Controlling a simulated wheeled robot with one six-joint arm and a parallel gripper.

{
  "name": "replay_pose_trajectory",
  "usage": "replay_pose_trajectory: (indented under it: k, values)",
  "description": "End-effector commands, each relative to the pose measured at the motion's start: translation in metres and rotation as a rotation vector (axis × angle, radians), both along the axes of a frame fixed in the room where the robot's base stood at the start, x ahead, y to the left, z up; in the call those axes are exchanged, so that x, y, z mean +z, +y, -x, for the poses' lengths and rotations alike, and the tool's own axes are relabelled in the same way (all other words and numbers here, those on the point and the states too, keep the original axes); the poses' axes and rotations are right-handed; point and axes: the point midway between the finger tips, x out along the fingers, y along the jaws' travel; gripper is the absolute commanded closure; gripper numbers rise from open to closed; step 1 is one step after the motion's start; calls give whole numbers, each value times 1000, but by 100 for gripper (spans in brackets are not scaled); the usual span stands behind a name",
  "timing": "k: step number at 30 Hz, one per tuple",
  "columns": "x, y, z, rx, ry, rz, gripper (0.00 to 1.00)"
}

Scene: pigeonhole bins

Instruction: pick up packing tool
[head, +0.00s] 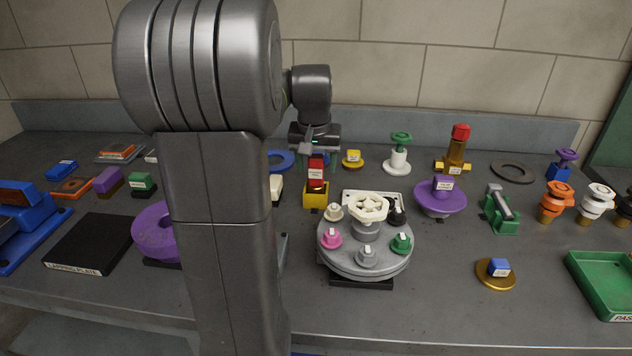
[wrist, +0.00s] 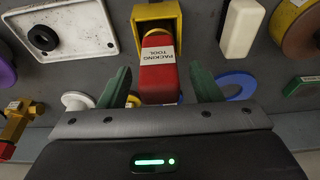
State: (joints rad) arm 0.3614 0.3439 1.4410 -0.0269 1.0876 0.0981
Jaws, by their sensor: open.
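The packing tool (wrist: 158,73) is a red block with a white label reading "PACKING TOOL" in the wrist view. It sits in a yellow holder (wrist: 142,12). In the head view the packing tool (head: 316,172) stands upright in the yellow holder (head: 315,197), left of the round grey turntable. My gripper (wrist: 160,88) is open, with one green finger on each side of the red block and gaps visible between. In the head view my gripper (head: 315,150) is above and behind the tool, its fingers partly hidden.
A cream block (head: 276,188) stands close left of the holder. The turntable (head: 366,262) with several knobs is close on the right. A blue ring (head: 280,160) and a small yellow piece (head: 352,160) lie behind. My arm hides part of the bench.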

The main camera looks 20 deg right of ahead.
Motion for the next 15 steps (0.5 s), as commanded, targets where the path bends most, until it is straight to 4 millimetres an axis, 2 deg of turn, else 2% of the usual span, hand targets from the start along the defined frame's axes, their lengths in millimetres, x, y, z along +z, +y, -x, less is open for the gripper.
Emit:
replay_pose_trajectory:
  k: [8,15]
  values:
    - [-4,-1,-1,0,-1,0,42]
    - [-3,-1,-1,0,-1,0,87]
